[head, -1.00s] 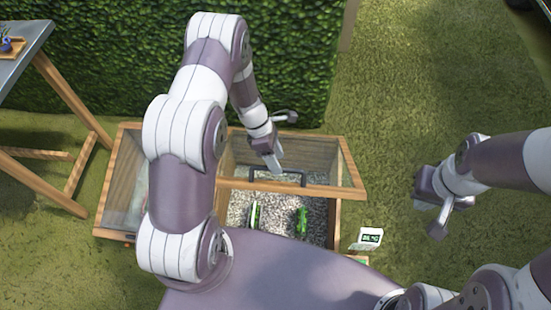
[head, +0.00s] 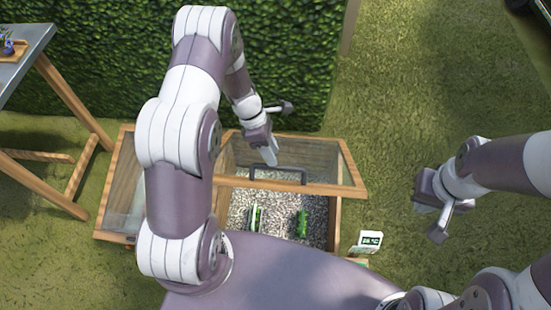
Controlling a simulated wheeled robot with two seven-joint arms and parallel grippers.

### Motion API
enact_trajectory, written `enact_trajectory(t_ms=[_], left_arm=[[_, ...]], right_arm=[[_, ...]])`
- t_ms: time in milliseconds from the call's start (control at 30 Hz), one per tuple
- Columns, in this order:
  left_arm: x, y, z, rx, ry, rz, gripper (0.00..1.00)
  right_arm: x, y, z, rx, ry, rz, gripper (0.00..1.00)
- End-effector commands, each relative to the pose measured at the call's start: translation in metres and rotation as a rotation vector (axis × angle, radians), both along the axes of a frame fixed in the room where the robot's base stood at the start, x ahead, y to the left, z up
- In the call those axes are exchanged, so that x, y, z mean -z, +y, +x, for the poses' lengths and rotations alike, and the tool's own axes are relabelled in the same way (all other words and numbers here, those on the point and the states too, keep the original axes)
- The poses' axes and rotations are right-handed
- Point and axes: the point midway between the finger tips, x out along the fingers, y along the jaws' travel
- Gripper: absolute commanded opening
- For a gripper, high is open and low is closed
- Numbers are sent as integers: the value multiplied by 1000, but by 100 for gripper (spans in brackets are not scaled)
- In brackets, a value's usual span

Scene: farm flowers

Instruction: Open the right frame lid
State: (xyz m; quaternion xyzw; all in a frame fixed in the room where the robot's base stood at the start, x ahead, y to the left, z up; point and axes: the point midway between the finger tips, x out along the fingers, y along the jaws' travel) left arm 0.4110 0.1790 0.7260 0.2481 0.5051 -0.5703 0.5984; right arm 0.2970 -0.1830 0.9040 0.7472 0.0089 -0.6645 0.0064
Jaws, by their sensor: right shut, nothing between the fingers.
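The right frame lid (head: 325,187) is a clear pane with a wooden edge, tilted up over the right half of the wooden cold frame. Its dark handle (head: 280,169) is on the front edge. My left gripper (head: 268,157) is just behind the handle and seems apart from it. Its finger gap is not clear, so I cannot tell if it is open. My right gripper (head: 434,215) is shut and empty, over the grass to the right of the frame. My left arm hides the middle of the frame.
Gravel (head: 278,214) and green items (head: 301,223) show inside the frame's right half. A small display (head: 369,241) stands at its right front corner. A hedge (head: 290,70) is close behind. A wooden-legged table (head: 62,90) stands at left. Grass at right is clear.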

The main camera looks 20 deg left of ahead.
Motion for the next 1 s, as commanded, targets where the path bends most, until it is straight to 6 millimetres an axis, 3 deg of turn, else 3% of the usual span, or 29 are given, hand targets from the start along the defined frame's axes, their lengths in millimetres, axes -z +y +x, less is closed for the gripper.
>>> enact_trajectory(t_ms=[100, 333, 1000], left_arm=[[-32, 15, 6, -1, -3, 1, 42], [-70, 33, 12, 1, 0, 0, 42], [-76, 37, 13, 29, -12, -5, 42]], right_arm=[[-5, 0, 0, 0, 0, 0, 0], [-8, 0, 0, 0, 0, 0, 0], [-8, 0, 0, 0, 0, 0, 0]])
